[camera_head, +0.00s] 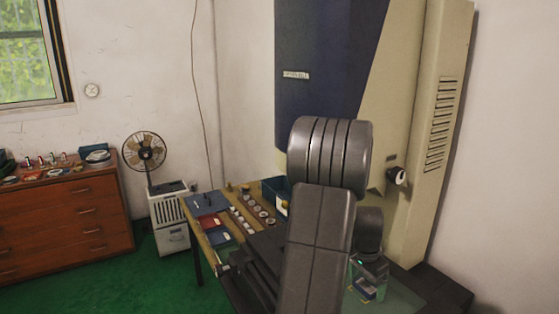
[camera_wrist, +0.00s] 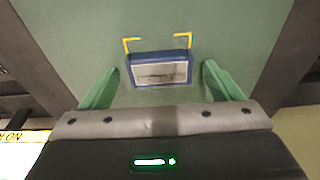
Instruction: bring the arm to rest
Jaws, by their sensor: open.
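My gripper (camera_wrist: 161,67) is open, with its two green fingers spread wide. Between and just beyond them, in the wrist view, is a small blue block (camera_wrist: 160,55) with a pale grey face. Gaps show between the block and both fingers, so they do not appear to touch it. Yellow corner marks (camera_wrist: 183,38) lie at its far side on a green surface (camera_wrist: 225,25). In the head view my arm's dark links fill the centre right, and my gripper (camera_head: 367,284) points down at the green plate, partly hidden by the arm.
A tall cream and navy machine (camera_head: 425,130) stands close behind my arm. A fan (camera_head: 144,150) and a drawer chest (camera_head: 70,225) stand farther left. Green floor is clear between.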

